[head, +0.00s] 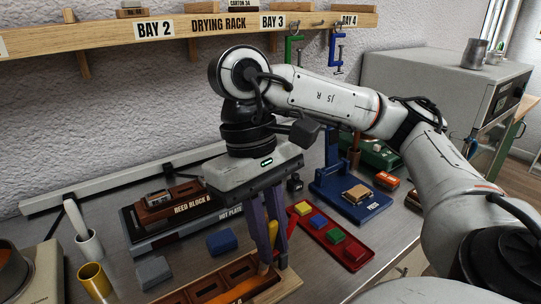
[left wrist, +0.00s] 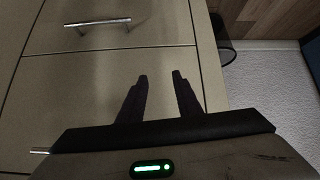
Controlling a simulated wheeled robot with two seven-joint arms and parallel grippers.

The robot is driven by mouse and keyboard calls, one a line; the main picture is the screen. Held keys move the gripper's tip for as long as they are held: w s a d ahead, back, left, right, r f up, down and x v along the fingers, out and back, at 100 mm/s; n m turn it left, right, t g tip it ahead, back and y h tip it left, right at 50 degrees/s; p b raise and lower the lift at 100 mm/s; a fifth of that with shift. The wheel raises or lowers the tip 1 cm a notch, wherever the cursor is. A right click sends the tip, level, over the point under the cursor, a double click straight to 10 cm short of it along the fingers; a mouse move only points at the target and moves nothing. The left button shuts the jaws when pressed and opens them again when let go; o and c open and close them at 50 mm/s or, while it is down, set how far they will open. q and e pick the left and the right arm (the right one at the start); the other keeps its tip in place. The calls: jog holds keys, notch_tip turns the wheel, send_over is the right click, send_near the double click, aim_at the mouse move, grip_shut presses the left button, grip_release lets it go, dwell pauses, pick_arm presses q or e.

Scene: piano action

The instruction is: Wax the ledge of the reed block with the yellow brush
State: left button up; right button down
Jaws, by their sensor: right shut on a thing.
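In the head view my right gripper (head: 273,258) points down over the wooden tray at the front. It is shut on a yellow handle, which I take to be the yellow brush (head: 272,232). The fingers hide much of it, and I cannot tell where its lower end is. The dark brown reed block (head: 160,208), labelled REED BLOCK B, sits on the grey hot plate (head: 150,244), left of the gripper. The gripper body stands in front of the plate's right part. In the left wrist view my left gripper (left wrist: 160,76) is open and empty, before beige drawer fronts.
A yellow cup (head: 95,282) and a white cup (head: 90,247) stand at left. A blue block (head: 222,242) and a grey block (head: 154,272) lie before the hot plate. A red tray (head: 320,239) with colored blocks and a blue press (head: 365,211) are at right.

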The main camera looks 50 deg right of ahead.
aim_at(273, 223)
jog(key=p+v, duration=0.2)
jog(key=v, duration=0.1)
jog(key=s+p+v, duration=0.1)
jog(key=p+v, duration=0.1)
jog(key=p, duration=0.1)
jog(key=shift+r, duration=0.55)
jog(key=shift+f, duration=0.1)
dwell(1.0)
notch_tip(273, 223, down, 5)
jog(key=w+a+g+b, duration=0.1)
jog(key=w+g, duration=0.1)
jog(key=shift+w+a+y, duration=0.3)
jog(key=shift+w+y, duration=0.1)
jog(key=shift+f+b, duration=0.75)
jog(key=shift+f, duration=0.1)
dwell(0.5)
jog(key=shift+s+d+r+p, duration=0.1)
jog(key=shift+s+d+p, duration=0.1)
jog(key=shift+d, duration=0.4)
jog(key=shift+s+d+p, duration=0.1)
jog(key=shift+s+d, duration=0.05)
jog(key=shift+d, duration=0.45)
